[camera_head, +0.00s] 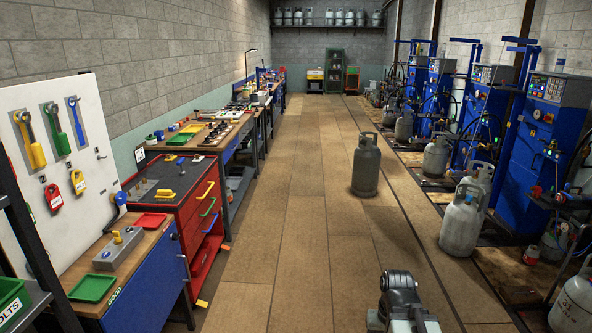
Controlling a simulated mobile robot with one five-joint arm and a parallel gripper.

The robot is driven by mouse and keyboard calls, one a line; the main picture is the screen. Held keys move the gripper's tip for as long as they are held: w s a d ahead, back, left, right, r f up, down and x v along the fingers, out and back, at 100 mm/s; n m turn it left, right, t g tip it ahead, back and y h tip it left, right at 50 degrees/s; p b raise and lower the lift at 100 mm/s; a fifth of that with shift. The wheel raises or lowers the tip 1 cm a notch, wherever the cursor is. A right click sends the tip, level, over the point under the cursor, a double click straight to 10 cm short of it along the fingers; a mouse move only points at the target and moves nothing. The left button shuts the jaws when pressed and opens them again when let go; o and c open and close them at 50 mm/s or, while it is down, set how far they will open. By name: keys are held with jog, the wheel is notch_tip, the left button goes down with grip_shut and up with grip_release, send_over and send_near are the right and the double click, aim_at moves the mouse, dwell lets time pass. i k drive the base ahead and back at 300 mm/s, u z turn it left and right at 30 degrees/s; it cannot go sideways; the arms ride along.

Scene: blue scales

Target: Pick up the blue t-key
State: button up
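The blue t-key (76,122) hangs on the white board (103,135) at the left, upright on a grey backing plate. It is the rightmost of three hanging keys. A green t-key (56,128) hangs beside it and a yellow t-key (31,140) is farther left. Part of my dark grey arm shows at the bottom right of centre, well apart from the board and over the floor. My gripper's fingers do not show.
Below the board, a wooden-topped bench (150,238) holds a grey block (118,250), a green tray (92,288) and a red tray (150,220). A red drawer cabinet (197,205) stands behind it. A gas cylinder (366,168) stands on the otherwise clear aisle. Blue machines line the right.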

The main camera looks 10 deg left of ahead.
aim_at(179, 162)
jog(key=u, duration=0.15)
jog(key=i, duration=2.05)
jog(key=u, duration=0.85)
jog(key=i, duration=1.85)
jog(key=u, duration=0.45)
jog(key=k, duration=0.5)
jog(key=z, duration=0.55)
jog(key=k, duration=0.1)
jog(key=u, duration=0.85)
jog(key=i, duration=0.6)
jog(key=z, duration=0.2)
jog(key=k, duration=0.9)
jog(key=u, duration=0.15)
jog(key=i, duration=0.9)
jog(key=z, duration=0.1)
